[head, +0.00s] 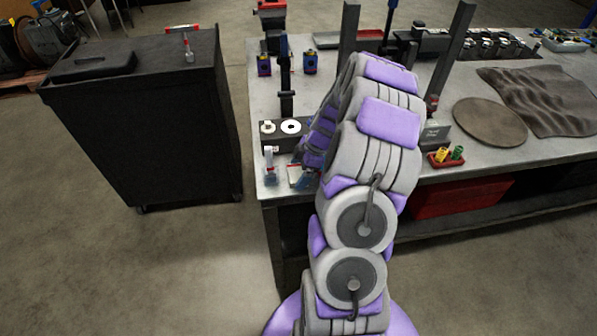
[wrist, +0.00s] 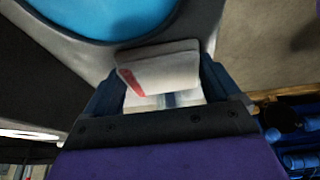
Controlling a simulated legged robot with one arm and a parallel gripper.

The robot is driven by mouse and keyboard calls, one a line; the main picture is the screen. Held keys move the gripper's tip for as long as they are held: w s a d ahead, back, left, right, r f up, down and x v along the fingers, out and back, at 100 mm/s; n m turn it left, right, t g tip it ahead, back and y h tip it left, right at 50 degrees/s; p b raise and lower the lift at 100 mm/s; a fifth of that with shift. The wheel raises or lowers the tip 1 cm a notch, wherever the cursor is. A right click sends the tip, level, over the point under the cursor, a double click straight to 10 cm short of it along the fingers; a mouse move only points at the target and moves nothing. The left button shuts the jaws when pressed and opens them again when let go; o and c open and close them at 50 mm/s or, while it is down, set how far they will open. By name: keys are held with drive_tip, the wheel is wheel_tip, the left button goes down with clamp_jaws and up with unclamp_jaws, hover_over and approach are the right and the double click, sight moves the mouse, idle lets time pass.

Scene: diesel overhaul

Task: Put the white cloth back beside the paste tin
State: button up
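My gripper (wrist: 161,72) has its two blue fingers at either side of the folded white cloth (wrist: 170,66), which has a red mark. The cloth fills the gap and appears pinched between the fingertips. In the head view my gripper (head: 303,172) points down near the bench's front left corner, mostly hidden behind my arm. A pale patch with red, perhaps the cloth (head: 300,178), shows beside it. A large blue disc (wrist: 125,12) in a dark grey surround lies beyond the cloth in the wrist view. I cannot identify the paste tin.
The grey bench (head: 470,155) carries a black block (head: 283,142) with white rings, a small bottle (head: 270,172), a round mat (head: 490,122), a rumpled mat (head: 547,98) and a small red tray (head: 445,158). A black cabinet (head: 150,120) stands left across a floor gap.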

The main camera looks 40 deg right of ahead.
drive_tip(key=shift+s+f+g+p, duration=0.3)
drive_tip(key=shift+s+f+p, duration=0.1)
drive_tip(key=shift+f, duration=0.1)
drive_tip(key=shift+w+a+r+p+v, duration=0.3)
drive_tip(key=shift+p+v, duration=1)
drive_tip(key=shift+v, duration=5.15)
drive_tip(key=a+r+m+g, duration=0.15)
drive_tip(key=a+r, duration=0.45)
drive_tip(key=a, duration=0.6)
drive_tip(key=s+a+r+m+g+h, duration=0.1)
drive_tip(key=s+a+r, duration=0.15)
drive_tip(key=a, duration=0.35)
drive_tip(key=s+a+r+m, duration=0.1)
drive_tip(key=s+a+m, duration=0.1)
drive_tip(key=s+a, duration=0.3)
drive_tip(key=s+a+m+h, duration=0.1)
drive_tip(key=s+a+m, duration=0.2)
drive_tip(key=s, duration=0.5)
drive_tip(key=s+a+r+m+g+h, duration=0.1)
drive_tip(key=s+a+m, duration=0.3)
drive_tip(key=s, duration=0.4)
drive_tip(key=shift+s+a+h, duration=0.2)
drive_tip(key=shift+h, duration=0.2)
